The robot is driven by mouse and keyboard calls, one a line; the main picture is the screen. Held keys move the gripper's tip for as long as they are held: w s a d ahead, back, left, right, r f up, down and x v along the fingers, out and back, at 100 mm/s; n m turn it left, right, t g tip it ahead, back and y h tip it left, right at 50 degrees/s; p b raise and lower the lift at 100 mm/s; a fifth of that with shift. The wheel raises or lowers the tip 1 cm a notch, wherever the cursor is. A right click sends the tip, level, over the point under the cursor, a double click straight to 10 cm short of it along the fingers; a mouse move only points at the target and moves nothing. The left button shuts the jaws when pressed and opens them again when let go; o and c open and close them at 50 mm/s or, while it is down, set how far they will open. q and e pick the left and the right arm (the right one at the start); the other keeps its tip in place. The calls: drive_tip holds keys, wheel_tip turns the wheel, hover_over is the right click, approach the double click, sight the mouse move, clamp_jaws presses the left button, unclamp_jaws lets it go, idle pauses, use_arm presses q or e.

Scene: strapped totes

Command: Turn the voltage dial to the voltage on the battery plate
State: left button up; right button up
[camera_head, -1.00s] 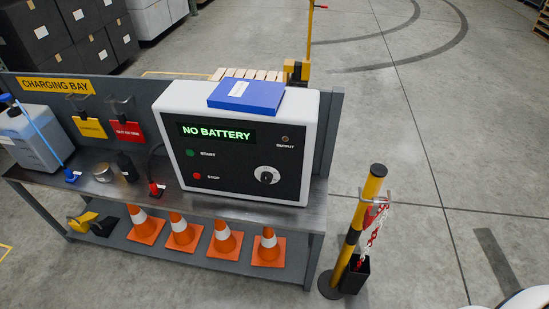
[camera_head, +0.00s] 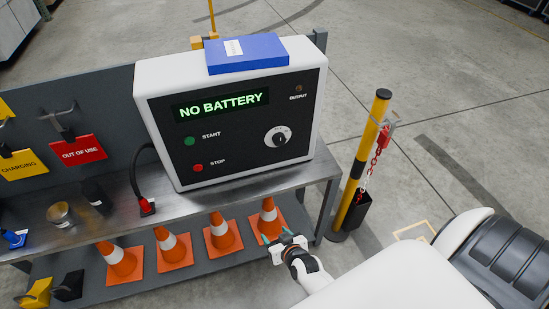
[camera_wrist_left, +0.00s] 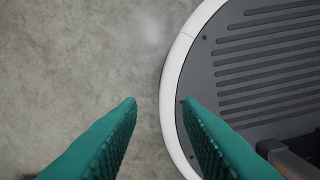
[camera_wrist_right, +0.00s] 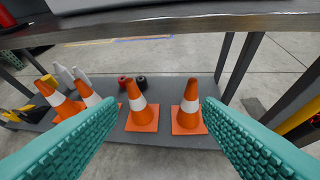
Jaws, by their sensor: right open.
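The voltage dial (camera_head: 278,137) is a round white knob with a dark centre on the black front panel of the white charger box (camera_head: 318,110). The charger display (camera_head: 222,104) reads NO BATTERY in green. No battery plate can be made out. My right gripper (camera_head: 284,243) is open and empty, below and in front of the bench edge, well below the dial. Its green fingers are spread in the right wrist view, facing the lower shelf. My left gripper (camera_wrist_left: 158,102) shows only in its wrist view, open and empty above the floor beside my base.
A blue binder-like box (camera_head: 262,54) lies on the charger. Several orange cones (camera_head: 222,236) stand on the lower shelf (camera_head: 190,271). A yellow-black post (camera_head: 364,160) with a red-white chain stands right of the bench. A black cable with a red connector (camera_head: 147,206) lies left of the charger.

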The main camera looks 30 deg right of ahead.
drive_tip(key=w+d+r+m+t+h+b, duration=0.2)
drive_tip(key=w+d+r+t+b, duration=0.25)
drive_tip(key=r, duration=0.65)
drive_tip(key=m+t+h, duration=0.1)
drive_tip(key=m+h, duration=0.1)
approach(280, 142)
drive_tip(key=b+x, duration=0.3)
drive_tip(key=x, duration=0.5)
drive_tip(key=shift+w+d+b, duration=0.1)
drive_tip(key=shift+w+b, duration=0.15)
drive_tip(key=shift+b, duration=0.05)
use_arm(q)
wheel_tip(280, 142, down, 10)
drive_tip(key=shift+d, duration=0.25)
drive_tip(key=shift+s, duration=0.1)
use_arm(e)
drive_tip(key=c, duration=1)
use_arm(q)
drive_tip(key=shift+r, duration=0.15)
use_arm(e)
drive_tip(key=shift+o, duration=0.2)
